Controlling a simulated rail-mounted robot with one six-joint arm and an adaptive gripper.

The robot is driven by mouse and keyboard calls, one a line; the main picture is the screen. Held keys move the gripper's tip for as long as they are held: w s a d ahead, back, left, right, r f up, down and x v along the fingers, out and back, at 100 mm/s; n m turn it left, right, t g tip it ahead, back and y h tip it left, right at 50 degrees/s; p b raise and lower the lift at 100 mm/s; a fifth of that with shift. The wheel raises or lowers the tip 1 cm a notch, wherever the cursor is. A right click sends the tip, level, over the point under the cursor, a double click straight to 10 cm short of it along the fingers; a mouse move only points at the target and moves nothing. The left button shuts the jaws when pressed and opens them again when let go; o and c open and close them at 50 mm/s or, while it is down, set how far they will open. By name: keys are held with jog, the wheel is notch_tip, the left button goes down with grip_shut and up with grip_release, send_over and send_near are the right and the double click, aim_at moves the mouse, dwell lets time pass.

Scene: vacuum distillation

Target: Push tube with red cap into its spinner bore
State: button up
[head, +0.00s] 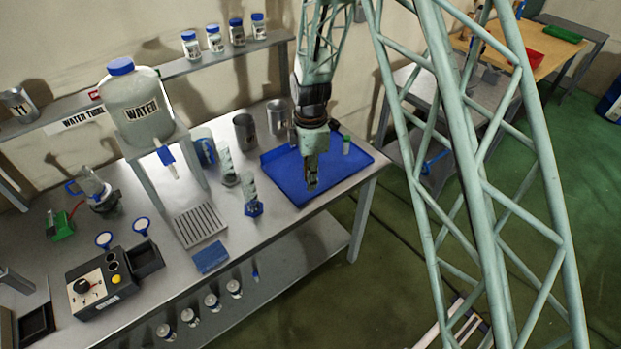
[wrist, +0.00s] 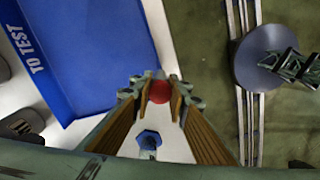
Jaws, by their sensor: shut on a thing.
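The red cap (wrist: 160,91) shows in the wrist view between the tips of my gripper (wrist: 158,93). The fingers are shut on it. The tube body is hidden below the cap. In the head view my gripper (head: 312,187) points down over the front part of the blue tray; the red-capped tube cannot be made out there. I cannot pick out the spinner or its bore in either view.
A blue-based cylinder (head: 253,208), water tank (head: 138,108) and slotted rack (head: 199,224) stand on the bench.

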jog(key=w+d+r+m+b, duration=0.3)
jog(key=d+m, duration=0.3)
jog(key=d, duration=0.3)
jog(key=w+d+r+m+b, duration=0.3)
jog(key=d+r+m+b, duration=0.2)
jog(key=d, duration=0.4)
jog(key=w+d+r+m+b, duration=0.3)
jog(key=d+r+m+b, duration=0.1)
jog(key=d+m, duration=0.3)
jog(key=d, duration=0.2)
jog(key=shift+w+d, duration=0.3)
jog(key=shift+d, duration=0.05)
jog(key=shift+a+f, duration=0.1)
